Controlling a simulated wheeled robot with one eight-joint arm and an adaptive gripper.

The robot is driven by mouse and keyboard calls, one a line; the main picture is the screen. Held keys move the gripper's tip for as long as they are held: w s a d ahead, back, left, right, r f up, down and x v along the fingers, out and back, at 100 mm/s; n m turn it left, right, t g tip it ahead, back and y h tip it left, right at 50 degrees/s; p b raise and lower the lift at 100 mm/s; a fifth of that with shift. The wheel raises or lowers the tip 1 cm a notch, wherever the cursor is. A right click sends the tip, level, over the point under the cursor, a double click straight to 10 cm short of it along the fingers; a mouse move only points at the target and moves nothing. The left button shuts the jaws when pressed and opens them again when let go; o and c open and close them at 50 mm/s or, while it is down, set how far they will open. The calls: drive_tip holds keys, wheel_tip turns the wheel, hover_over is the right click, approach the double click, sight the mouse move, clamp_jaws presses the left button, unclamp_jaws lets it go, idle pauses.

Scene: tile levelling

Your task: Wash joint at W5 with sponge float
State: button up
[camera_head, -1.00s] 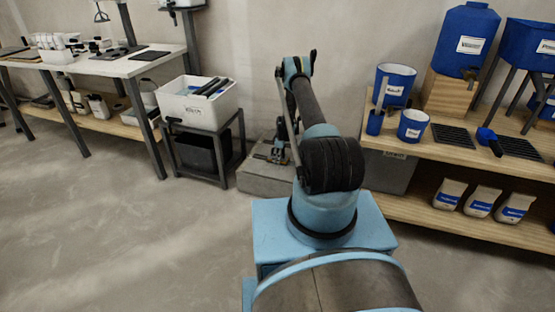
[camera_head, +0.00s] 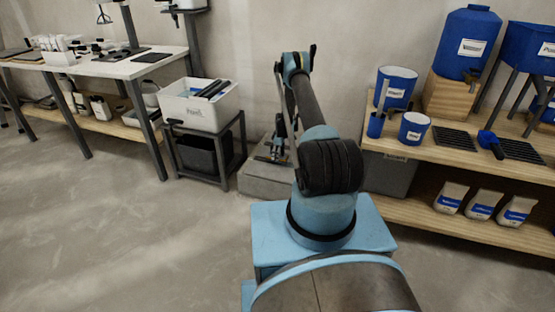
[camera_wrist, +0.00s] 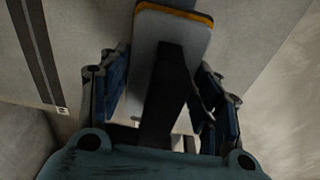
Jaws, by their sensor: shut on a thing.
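My gripper (camera_wrist: 166,100) is shut on the sponge float (camera_wrist: 172,30), with its two blue-padded fingers on either side of the black handle. The float has a grey plate and a thin orange edge at its far end. In the head view my gripper (camera_head: 279,146) is low over the grey slab (camera_head: 268,180) by the wall. Whether the sponge touches the slab is hidden. In the wrist view a dark double strip (camera_wrist: 36,45) runs along the pale slab surface, left of the float. A tiny white label (camera_wrist: 62,110) beside it is too small to read.
A white bin (camera_head: 197,108) stands on a dark stand (camera_head: 207,150) left of the slab. A wooden shelf (camera_head: 455,150) with blue buckets and bags stands to the right. A workbench (camera_head: 115,67) is at the left. The floor in front is clear.

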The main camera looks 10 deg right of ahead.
drive_tip(key=shift+r, duration=2.45)
drive_tip(key=shift+s+r, duration=0.1)
drive_tip(key=shift+r, duration=0.2)
drive_tip(key=s+d+r+m+h, duration=0.1)
drive_tip(key=s+d+r+m, duration=0.1)
drive_tip(key=s+r+m, duration=1)
drive_tip(key=s+r, duration=1)
drive_tip(key=r, duration=0.3)
drive_tip(key=shift+s+d+r+m+t, duration=0.15)
drive_tip(key=shift+d+r+m+t, duration=0.15)
drive_tip(key=shift+m+t, duration=0.1)
drive_tip(key=shift+f, duration=0.1)
